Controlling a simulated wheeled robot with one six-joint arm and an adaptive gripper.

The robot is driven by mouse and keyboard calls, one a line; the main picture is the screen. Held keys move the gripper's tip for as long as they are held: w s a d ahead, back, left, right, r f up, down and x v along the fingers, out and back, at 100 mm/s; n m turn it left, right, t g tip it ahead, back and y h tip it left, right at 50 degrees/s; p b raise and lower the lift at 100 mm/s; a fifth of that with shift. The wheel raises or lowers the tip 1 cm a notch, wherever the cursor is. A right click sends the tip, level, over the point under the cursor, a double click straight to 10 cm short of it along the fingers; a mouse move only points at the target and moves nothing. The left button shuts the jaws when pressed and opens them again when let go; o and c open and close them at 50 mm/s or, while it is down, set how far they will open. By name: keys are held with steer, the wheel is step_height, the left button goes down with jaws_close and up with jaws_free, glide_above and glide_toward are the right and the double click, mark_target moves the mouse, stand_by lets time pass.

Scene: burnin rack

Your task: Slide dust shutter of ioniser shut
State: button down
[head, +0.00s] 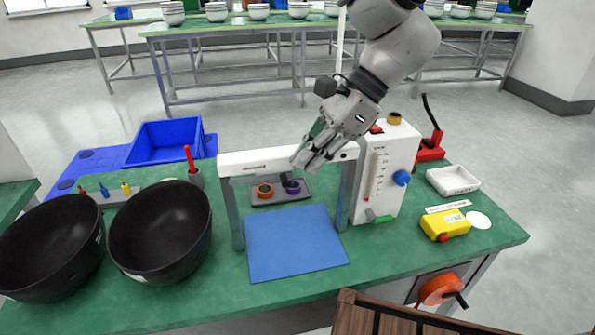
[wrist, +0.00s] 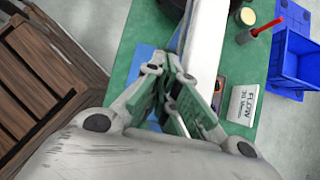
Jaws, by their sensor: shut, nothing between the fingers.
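The ioniser (head: 240,163) is a white bar on two grey legs, standing over a blue mat (head: 290,245). A small slot or handle mark shows on the left of its front face; I cannot tell how far the dust shutter is slid. My gripper (head: 312,160) is shut and empty at the right part of the bar, hiding some of its front. In the wrist view the shut fingers (wrist: 175,75) overlap the near end of the white bar (wrist: 200,45). I cannot tell whether they touch it.
A white unit with a blue knob (head: 382,178) stands just right of the ioniser. Two black bowls (head: 160,235) stand at the left. A blue bin (head: 165,143) is behind. A yellow device (head: 445,225) and white tray (head: 453,180) lie at the right. A brown slatted thing (head: 390,318) is in front.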

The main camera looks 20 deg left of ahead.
steer(key=v, duration=1.1)
steer(key=w+d+f+n+t+h, duration=0.1)
steer(key=d+f+n+t+h, duration=0.1)
steer(key=d+n, duration=0.7)
steer(key=w+d+f+n+t+h, duration=0.15)
steer(key=d+n, duration=0.35)
steer(key=d, duration=0.7)
steer(key=s+d+m+t+h, duration=0.1)
steer(key=s+d, duration=0.3)
steer(key=d, duration=0.7)
steer(key=s+d+m+t+h, duration=0.1)
steer(key=s+d+t, duration=0.2)
steer(key=d, duration=0.8)
steer(key=shift+s+d+r+t+h, duration=0.35)
steer(key=shift+s+r, duration=0.1)
steer(key=shift+s, duration=0.15)
